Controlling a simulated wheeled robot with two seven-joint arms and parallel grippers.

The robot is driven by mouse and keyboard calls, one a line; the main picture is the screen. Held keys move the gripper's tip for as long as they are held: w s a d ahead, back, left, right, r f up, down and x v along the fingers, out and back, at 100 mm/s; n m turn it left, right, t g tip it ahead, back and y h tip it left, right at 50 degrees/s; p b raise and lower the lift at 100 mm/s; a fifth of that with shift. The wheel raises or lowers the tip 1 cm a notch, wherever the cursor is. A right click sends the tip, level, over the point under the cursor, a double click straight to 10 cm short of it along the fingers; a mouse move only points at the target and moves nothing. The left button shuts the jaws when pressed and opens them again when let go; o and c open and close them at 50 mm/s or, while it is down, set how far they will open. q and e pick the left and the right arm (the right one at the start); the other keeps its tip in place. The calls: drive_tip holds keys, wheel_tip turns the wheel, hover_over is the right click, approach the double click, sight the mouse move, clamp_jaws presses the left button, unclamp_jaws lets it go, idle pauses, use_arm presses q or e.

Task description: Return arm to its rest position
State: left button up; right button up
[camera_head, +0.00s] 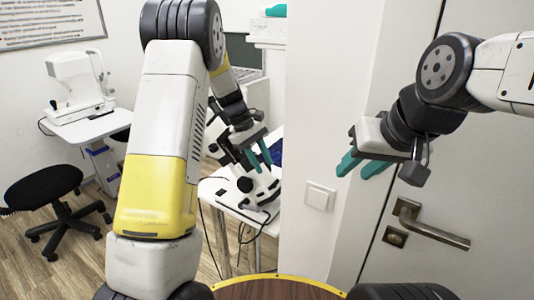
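My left arm (165,130) rises in the foreground, bends at the top and reaches down behind. My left gripper (263,167) has two teal fingers pointing down, with a gap between them and nothing held. It appears in front of or above a white-and-black device on a small table; I cannot tell how close. My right arm (500,70) comes in from the right edge. My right gripper (353,174) has its teal fingers apart, pointing down-left, and is empty. It hangs in front of the door and wall edge.
A white door (475,180) with a metal handle (435,230) is at right, beside a wall switch (319,196). A white-and-black device (263,187) stands behind my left arm. At left are a black stool (45,187) and an eye instrument (80,85) on a table (85,128). Floor shows at lower left.

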use_arm(q)
drive_tip(key=s+a+r+m+t, duration=0.2)
drive_tip(key=s+r, duration=0.5)
drive_tip(key=r, duration=0.1)
drive_tip(key=s+a+r+m+t, duration=0.1)
drive_tip(key=s+a+r+m, duration=0.15)
drive_tip(key=s+r, duration=0.45)
drive_tip(key=s+a+r+m+t+y, duration=0.1)
drive_tip(key=s+a+m+t, duration=0.1)
drive_tip(key=s, duration=0.5)
drive_tip(key=s+a+r+m+t+y, duration=0.1)
drive_tip(key=s+m+t, duration=0.1)
drive_tip(key=s, duration=0.5)
drive_tip(key=shift+s+a+r+m+y, duration=0.25)
drive_tip(key=shift+a+m+y, duration=0.05)
drive_tip(key=shift+a+m, duration=0.1)
